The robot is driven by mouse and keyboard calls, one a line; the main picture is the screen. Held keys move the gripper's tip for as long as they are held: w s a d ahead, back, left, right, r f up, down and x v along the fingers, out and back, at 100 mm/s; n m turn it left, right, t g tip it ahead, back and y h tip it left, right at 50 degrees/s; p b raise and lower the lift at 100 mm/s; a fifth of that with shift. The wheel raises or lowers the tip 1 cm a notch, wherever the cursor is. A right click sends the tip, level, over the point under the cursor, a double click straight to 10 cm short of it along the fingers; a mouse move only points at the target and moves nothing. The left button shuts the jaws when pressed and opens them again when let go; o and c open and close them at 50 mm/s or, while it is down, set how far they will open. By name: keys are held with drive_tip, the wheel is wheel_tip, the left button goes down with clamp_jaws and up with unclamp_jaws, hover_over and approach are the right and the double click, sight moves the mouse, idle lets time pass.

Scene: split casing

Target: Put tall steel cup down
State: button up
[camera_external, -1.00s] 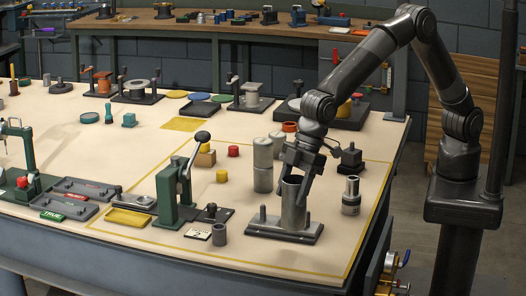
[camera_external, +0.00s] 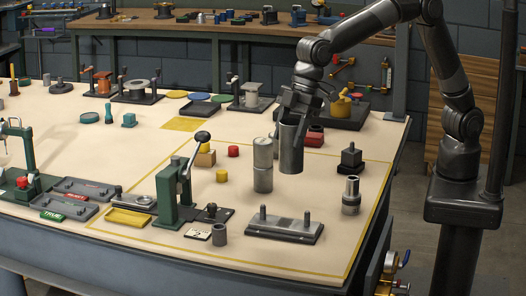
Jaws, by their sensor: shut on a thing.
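My gripper (camera_external: 294,110) is shut on the rim of the tall steel cup (camera_external: 290,150), a dark grey upright cylinder. The cup is just right of a lighter grey cylinder stack (camera_external: 263,168); I cannot tell whether they touch. The cup's lower end shows against the tabletop, and I cannot tell its exact height above it. The dark base plate with two upright pegs (camera_external: 284,229) stands empty nearer the camera.
A red block (camera_external: 314,138) is behind the cup. A black knobbed block (camera_external: 351,161) and a steel cylinder (camera_external: 350,196) stand to the right. The green lever press (camera_external: 174,195) is to the left. Bare tabletop (camera_external: 312,202) lies between the cup and the pegged plate.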

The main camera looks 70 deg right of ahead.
wheel_tip(320, 180, up, 4)
drive_tip(key=shift+r, duration=0.1)
drive_tip(key=w+d+m, duration=0.2)
drive_tip(key=w+d, duration=0.7)
drive_tip(key=d, duration=0.1)
drive_tip(key=w+d+m+t+h, duration=0.1)
drive_tip(key=w+d, duration=0.3)
drive_tip(key=d, duration=0.8)
drive_tip(key=w+d+m, duration=0.2)
drive_tip(key=w+d, duration=0.2)
drive_tip(key=d, duration=0.9)
drive_tip(key=w+d+m+t+h, duration=0.1)
drive_tip(key=w+d, duration=0.4)
drive_tip(key=d, duration=0.7)
wheel_tip(320, 180, down, 11)
drive_tip(key=w+a+f, duration=0.3)
drive_tip(key=a+f, duration=0.8)
drive_tip(key=shift+w+a+f+g, duration=0.15)
drive_tip(key=shift+w+a+g, duration=0.05)
drive_tip(key=shift+a+g, duration=0.1)
drive_tip(key=shift+f, duration=0.15)
